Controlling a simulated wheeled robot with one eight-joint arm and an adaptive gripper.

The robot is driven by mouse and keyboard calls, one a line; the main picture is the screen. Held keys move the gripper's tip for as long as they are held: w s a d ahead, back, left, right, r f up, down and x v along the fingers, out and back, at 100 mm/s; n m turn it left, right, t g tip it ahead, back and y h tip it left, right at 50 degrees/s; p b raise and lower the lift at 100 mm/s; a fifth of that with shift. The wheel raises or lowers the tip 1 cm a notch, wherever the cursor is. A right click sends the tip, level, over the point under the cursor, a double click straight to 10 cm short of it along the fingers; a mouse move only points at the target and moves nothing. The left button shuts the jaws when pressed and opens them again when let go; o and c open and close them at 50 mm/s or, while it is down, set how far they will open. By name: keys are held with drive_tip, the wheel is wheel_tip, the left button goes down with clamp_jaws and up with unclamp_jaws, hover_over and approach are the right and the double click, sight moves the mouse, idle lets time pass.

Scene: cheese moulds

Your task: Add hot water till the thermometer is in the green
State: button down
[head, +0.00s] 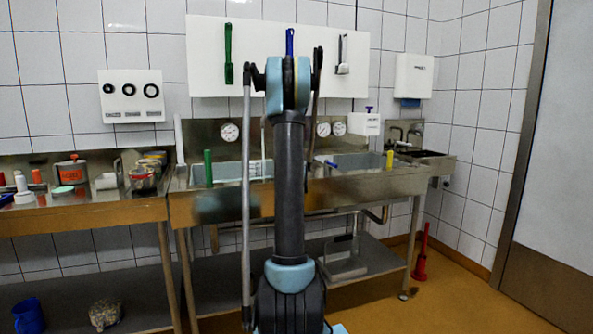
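A steel double sink unit (225,203) stands against the tiled wall, with a left basin (228,172) and a right basin (362,160). A round dial gauge (230,132) is on the backsplash above the left basin. Two more dials (323,129) and (339,128) sit side by side above the right basin. Their needles and any green band are too small to read. A thin pale upright pipe (263,140) rises behind my arm at the left basin. No running water is visible.
A green upright piece (208,168) is at the left basin; a yellow one (389,160) is at the right. A worktable (85,215) with jars and pots adjoins on the left. A hand basin (433,162) is at right.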

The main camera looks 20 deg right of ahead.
drive_tip(key=c, duration=1.6)
unclamp_jaws()
drive_tip(key=shift+w+f, duration=0.1)
drive_tip(key=shift+w, duration=0.1)
drive_tip(key=shift+o, duration=0.2)
drive_tip(key=shift+s, duration=0.1)
drive_tip(key=v, duration=1.1)
drive_tip(key=shift+s+a, duration=0.2)
drive_tip(key=shift+s, duration=0.15)
